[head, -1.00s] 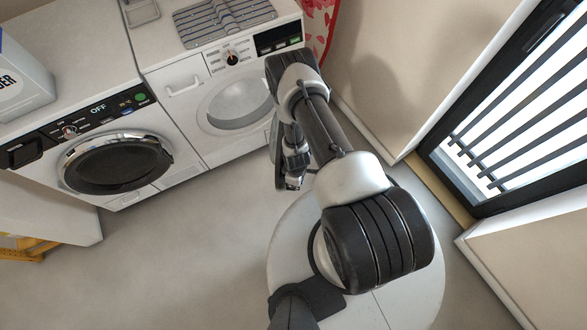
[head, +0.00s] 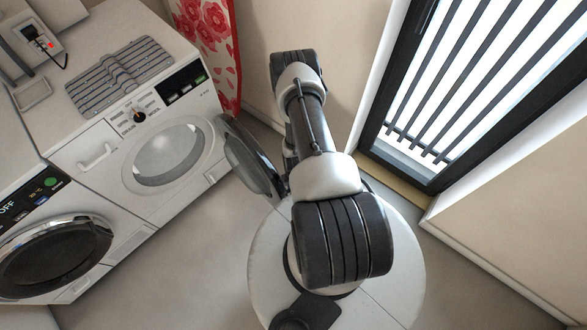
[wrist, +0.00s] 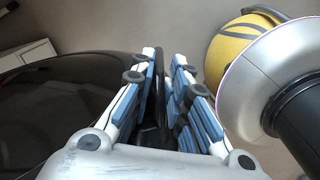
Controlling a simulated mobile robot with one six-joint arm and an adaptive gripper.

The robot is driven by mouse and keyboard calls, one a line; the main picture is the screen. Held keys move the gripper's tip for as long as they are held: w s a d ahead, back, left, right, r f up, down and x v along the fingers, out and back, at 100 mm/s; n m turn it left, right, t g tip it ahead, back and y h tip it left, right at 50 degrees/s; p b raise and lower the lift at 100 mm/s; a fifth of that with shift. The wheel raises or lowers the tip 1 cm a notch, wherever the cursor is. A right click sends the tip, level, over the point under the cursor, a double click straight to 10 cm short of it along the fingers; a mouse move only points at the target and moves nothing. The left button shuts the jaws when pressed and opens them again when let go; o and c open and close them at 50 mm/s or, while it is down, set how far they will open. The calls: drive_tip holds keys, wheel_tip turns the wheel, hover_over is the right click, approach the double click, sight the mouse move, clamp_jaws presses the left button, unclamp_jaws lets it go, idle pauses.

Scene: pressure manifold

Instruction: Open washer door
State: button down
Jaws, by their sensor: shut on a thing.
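The white washer (head: 128,171) stands at the left in the head view, with its round pale porthole (head: 165,154) uncovered. Its round dark-glass door (head: 249,158) stands swung out to the right of the porthole, at a wide angle to the front. My arm rises just right of the door and hides my gripper in the head view. In the wrist view my gripper (wrist: 167,78) has its blue-padded fingers close together, shut on the door's edge or handle; the exact hold is hard to see. The dark door glass (wrist: 62,112) fills the left of that view.
A second machine (head: 90,204) with a shut dark round door (head: 52,256) stands at the lower left. A red floral cloth (head: 208,42) hangs behind the washer. A wall and barred window (head: 450,70) bound the right. Grey floor (head: 195,250) is clear in front.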

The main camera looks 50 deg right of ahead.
drive_tip(key=shift+w+d+r, duration=0.1)
drive_tip(key=shift+w+d, duration=0.3)
drive_tip(key=shift+d, duration=0.05)
drive_tip(key=c, duration=1.7)
unclamp_jaws()
drive_tip(key=shift+a, duration=0.1)
drive_tip(key=shift+o, duration=0.5)
drive_tip(key=shift+a, duration=0.1)
drive_tip(key=shift+s, duration=0.2)
wheel_tip(320, 180, up, 12)
